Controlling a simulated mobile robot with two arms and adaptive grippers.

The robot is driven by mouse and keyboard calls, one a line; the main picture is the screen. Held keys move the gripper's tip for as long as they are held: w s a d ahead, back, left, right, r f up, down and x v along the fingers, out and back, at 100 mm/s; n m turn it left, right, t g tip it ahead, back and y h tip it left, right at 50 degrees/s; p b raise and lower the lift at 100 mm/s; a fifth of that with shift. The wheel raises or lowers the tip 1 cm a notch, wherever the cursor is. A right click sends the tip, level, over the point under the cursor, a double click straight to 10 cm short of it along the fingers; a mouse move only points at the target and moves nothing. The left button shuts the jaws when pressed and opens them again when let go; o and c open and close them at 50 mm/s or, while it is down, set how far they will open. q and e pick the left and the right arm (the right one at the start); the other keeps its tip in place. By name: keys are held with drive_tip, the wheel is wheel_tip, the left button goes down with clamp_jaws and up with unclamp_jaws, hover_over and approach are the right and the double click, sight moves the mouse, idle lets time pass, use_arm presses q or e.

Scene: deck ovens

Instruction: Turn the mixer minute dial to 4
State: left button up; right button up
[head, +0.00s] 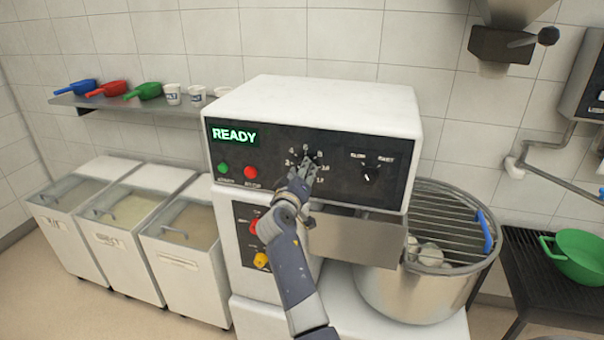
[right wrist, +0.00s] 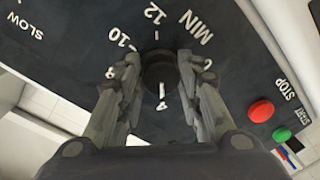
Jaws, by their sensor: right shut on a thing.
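The mixer's minute dial (right wrist: 160,72) is a dark round knob on the black control panel (head: 232,150), ringed by white numbers. My right gripper (head: 307,165) is at the dial in the head view and largely covers it. In the right wrist view the fingers of this gripper (right wrist: 158,85) are on either side of the knob, shut on it. A white pointer mark on the knob faces down the picture, towards my palm. The display (head: 234,136) reads READY. My left gripper is not in view.
A speed knob (head: 370,175) marked SLOW and FAST is right of the dial. Green start (head: 223,168) and red stop (head: 250,172) buttons are left of it. A steel bowl (head: 420,295) with a wire guard (head: 445,215) stands at the right, near the mixer body.

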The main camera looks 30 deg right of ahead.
drive_tip(key=o, duration=0.7)
drive_tip(key=shift+d+r, duration=0.1)
drive_tip(key=shift+r, duration=0.05)
drive_tip(key=o, duration=0.4)
drive_tip(key=shift+w, duration=0.1)
